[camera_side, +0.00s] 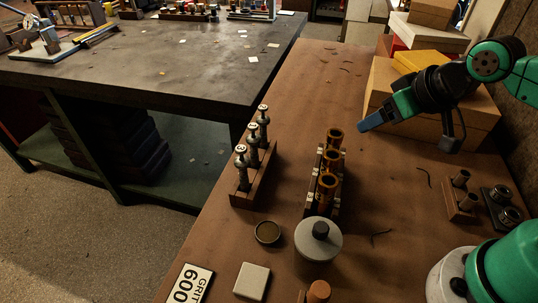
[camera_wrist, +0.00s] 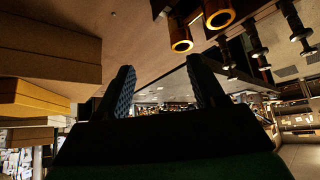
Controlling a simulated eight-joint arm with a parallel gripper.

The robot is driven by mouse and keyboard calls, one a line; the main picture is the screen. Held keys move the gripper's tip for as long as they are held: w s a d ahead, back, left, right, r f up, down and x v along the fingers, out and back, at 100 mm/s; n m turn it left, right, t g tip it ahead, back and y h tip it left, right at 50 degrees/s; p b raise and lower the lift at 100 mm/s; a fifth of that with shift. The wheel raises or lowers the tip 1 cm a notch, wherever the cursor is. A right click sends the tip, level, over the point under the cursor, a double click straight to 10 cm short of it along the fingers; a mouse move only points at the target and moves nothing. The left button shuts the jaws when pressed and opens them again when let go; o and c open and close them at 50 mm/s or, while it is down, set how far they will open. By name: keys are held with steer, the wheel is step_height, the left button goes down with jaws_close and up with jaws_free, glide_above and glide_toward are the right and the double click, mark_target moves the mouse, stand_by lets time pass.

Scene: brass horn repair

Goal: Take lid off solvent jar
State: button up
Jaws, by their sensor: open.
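A grey jar (camera_side: 318,256) stands near the front of the brown bench. The jar does not show in the wrist view.
A rack of brass valve cylinders (camera_side: 328,180) stands just behind the jar. Valve pistons on a wooden block (camera_side: 255,165) stand to its left. A small round dish (camera_side: 267,233) and a pale block (camera_side: 252,281) lie beside it. Stacked boxes (camera_side: 440,92) crowd the right back.

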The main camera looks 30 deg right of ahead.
steer(key=n+g+y, duration=0.4)
steer(key=n+g, duration=0.1)
steer(key=n, duration=0.8)
glide_above(324, 226)
steer(key=s+d, duration=0.1)
steer(key=d, duration=0.1)
steer(key=shift+a+r, duration=0.1)
steer(key=shift+r, duration=0.15)
steer(key=shift+x, duration=2.7)
jaws_close()
